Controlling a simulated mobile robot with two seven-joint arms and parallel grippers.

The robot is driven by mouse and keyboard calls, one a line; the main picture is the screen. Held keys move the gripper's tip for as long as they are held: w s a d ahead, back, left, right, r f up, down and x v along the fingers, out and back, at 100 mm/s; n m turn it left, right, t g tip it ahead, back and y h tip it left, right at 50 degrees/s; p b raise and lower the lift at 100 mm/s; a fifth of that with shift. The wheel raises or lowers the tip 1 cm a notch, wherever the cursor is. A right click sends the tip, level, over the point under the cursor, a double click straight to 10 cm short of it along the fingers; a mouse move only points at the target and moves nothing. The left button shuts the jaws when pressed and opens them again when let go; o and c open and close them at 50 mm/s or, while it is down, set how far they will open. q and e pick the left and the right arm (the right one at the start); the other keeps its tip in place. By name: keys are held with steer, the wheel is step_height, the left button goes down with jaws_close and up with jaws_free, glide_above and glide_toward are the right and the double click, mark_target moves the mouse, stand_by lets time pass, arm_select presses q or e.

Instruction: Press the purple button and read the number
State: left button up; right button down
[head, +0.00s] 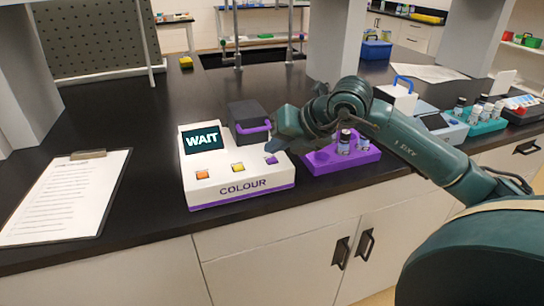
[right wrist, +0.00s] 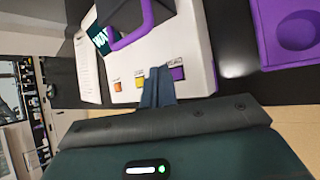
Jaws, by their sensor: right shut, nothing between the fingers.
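The white device (head: 238,187) labelled COLOUR stands on the black bench, and its screen (head: 203,138) reads WAIT. Its purple button (head: 272,160) is at the right end of a row, beside the yellow button (head: 237,167) and the orange button (head: 202,174). My right gripper (head: 271,147) is shut and empty, over the device's right side near the purple button. In the right wrist view the shut fingertips (right wrist: 158,69) show between the yellow button (right wrist: 140,82) and the purple button (right wrist: 178,73). I cannot tell whether they touch the device. My left gripper is not in view.
A dark block with a purple handle (head: 255,128) is at the device's back right. A purple rack (head: 320,163) with small bottles stands to its right. A clipboard (head: 68,196) lies on the left. The bench behind the device is mostly clear.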

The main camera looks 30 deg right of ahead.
mark_target(276, 164)
steer(key=shift+r+p, duration=1.75)
steer(key=shift+r, duration=0.85)
steer(key=shift+f, duration=0.1)
